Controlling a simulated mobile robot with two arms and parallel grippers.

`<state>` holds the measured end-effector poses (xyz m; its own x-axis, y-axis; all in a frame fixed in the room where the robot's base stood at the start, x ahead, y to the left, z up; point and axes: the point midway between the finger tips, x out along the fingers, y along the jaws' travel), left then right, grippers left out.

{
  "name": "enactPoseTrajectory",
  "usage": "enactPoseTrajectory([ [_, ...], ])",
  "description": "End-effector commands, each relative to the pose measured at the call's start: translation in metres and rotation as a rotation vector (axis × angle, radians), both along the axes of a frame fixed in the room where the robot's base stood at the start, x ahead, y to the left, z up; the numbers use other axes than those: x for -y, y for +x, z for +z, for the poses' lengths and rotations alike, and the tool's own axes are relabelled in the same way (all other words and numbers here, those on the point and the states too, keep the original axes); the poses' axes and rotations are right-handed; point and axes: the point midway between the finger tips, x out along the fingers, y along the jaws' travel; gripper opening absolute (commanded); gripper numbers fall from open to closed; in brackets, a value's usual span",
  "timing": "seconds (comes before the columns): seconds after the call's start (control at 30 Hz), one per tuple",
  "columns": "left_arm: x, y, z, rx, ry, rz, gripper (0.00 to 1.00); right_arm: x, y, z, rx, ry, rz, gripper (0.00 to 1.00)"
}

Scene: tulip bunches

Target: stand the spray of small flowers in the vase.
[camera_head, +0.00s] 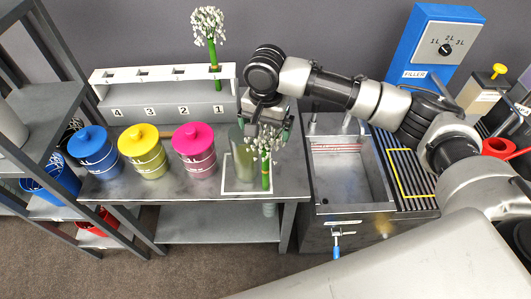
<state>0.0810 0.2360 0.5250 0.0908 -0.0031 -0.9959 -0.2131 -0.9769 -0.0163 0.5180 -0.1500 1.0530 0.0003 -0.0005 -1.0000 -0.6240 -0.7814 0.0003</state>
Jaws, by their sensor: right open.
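A spray of small white flowers (265,143) with a thick green stem (265,178) is upright at the bench's front right. A greenish see-through vase (241,162) stands in a white square outline on the bench. The stem shows at the vase's right side, apparently outside it; I cannot tell what supports it. My right gripper (265,121) is open, pointing down just above the flower heads and the vase's top. It partly hides the vase's rim. A second white spray (208,27) stands in slot 1 of the grey rack (160,102). My left gripper is out of view.
Blue (93,150), yellow (143,152) and pink (195,151) lidded canisters stand left of the vase. A sink (343,170) lies to the right, with a blue filler (436,45) behind it. A dark shelf unit stands at the far left.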

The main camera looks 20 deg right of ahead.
Motion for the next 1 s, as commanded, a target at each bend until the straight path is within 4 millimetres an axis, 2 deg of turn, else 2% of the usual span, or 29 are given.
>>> enactPoseTrajectory([
  [0.03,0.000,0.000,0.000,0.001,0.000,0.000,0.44,0.000,0.000,0.000,0.000,0.000,0.000,1.00],
  [0.07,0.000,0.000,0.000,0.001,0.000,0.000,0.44,0.000,0.000,0.000,0.000,0.000,0.000,0.95],
  [0.4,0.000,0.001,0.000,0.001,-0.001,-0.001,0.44,0.000,0.000,0.001,0.001,0.001,0.000,0.44],
  [0.77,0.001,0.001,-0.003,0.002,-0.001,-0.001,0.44,-0.001,0.001,0.009,0.003,0.002,0.000,0.43],
  [0.87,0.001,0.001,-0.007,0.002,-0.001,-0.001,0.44,-0.001,0.001,0.020,0.003,0.003,0.001,0.43],
  [0.97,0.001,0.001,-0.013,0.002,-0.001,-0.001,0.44,-0.001,0.001,0.040,0.006,0.003,0.002,0.43],
  [1.0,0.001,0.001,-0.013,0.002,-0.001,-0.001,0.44,-0.001,-0.007,0.045,0.001,0.003,0.004,0.43],
])
